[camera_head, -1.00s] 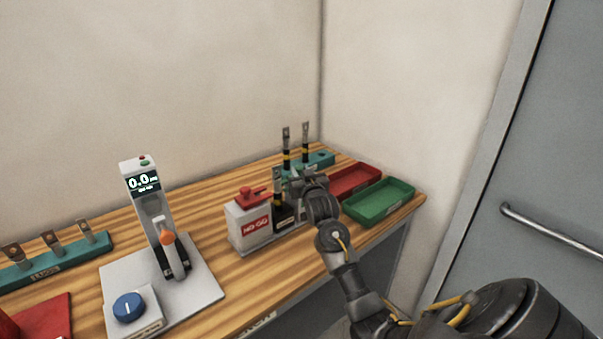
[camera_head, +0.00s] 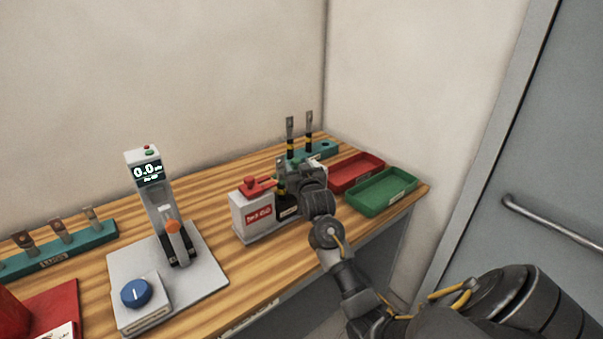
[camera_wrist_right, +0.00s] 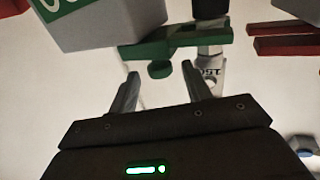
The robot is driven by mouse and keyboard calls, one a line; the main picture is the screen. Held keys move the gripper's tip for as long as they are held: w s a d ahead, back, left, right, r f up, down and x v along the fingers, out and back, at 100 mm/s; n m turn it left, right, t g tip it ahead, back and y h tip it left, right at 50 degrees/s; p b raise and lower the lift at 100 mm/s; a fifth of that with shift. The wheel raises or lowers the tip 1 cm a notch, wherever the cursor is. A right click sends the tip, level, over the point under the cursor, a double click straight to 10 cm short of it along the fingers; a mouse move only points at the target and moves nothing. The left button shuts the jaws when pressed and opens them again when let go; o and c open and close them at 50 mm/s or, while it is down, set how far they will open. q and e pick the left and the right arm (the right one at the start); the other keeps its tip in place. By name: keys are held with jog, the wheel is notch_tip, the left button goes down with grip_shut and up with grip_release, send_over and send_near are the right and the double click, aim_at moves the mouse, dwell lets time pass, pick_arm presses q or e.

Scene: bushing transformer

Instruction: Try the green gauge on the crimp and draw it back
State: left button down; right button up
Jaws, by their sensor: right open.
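The green gauge (camera_wrist_right: 170,48) shows in the right wrist view as a flat bar with a small round knob. It lies beside a grey block (camera_wrist_right: 105,22) with a green label, and its right end crosses the dark neck of a lug marked 150 (camera_wrist_right: 208,72). Whether it touches the crimp cannot be told. My right gripper (camera_wrist_right: 162,85) is open, its two fingertips apart just short of the knob, with nothing between them. In the head view my right gripper (camera_head: 308,172) hides most of the green gauge and its block. My left gripper is out of view.
A white NO-GO block (camera_head: 252,214) with a red gauge (camera_head: 257,185) stands left of the gripper. A red tray (camera_head: 357,172) and green tray (camera_head: 383,193) lie to the right. A teal rack (camera_head: 322,151) with upright lugs stands behind. A display device (camera_head: 160,205) stands left.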

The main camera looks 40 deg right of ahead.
jog(key=b+v, duration=0.2)
jog(key=v, duration=0.8)
jog(key=shift+s, duration=0.15)
dwell(0.7)
